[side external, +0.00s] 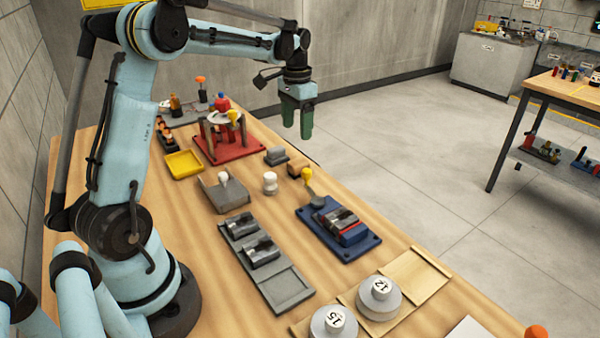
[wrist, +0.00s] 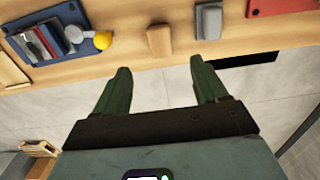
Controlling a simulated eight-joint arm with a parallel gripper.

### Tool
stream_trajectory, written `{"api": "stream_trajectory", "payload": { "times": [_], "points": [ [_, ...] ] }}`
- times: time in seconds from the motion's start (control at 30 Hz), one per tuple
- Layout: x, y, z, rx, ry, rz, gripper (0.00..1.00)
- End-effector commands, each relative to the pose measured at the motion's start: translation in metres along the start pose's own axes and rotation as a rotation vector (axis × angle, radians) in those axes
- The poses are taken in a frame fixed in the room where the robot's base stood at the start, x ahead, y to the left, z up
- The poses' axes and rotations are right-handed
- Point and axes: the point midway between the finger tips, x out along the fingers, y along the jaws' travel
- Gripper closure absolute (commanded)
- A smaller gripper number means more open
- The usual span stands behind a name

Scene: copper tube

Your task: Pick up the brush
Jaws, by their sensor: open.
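No thing is clearly recognisable as the brush. A small wooden block with a dark side (side external: 297,169) lies near the far table edge and may be it; it also shows in the wrist view (wrist: 159,41). A yellow-knobbed tool (side external: 307,175) with a grey lower end leans at the blue fixture and is another possibility; its knob shows in the wrist view (wrist: 103,40). My gripper (side external: 297,126) has green fingers, open and empty, high above the far table edge. In the wrist view my gripper (wrist: 160,68) has the wooden block ahead, between the fingertip directions, apart from them.
A grey block (side external: 276,156) sits beside the wooden block. The blue fixture (side external: 364,241) and a red stand base (side external: 247,147) are on either side. A white knob piece (side external: 270,183) stands nearby. Bare floor (side external: 400,130) lies beyond the table edge.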

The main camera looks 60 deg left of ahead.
Motion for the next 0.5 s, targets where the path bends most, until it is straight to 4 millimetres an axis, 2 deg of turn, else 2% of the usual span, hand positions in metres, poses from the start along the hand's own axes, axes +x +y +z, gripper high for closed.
{"api": "stream_trajectory", "payload": {
  "times": [0.3,0.5],
  "points": [
    [0.049,0.0,0.0,0.0,0.0,0.0,0.28],
    [0.065,0.0,-0.001,0.0,0.001,0.0,0.28]
  ]
}}
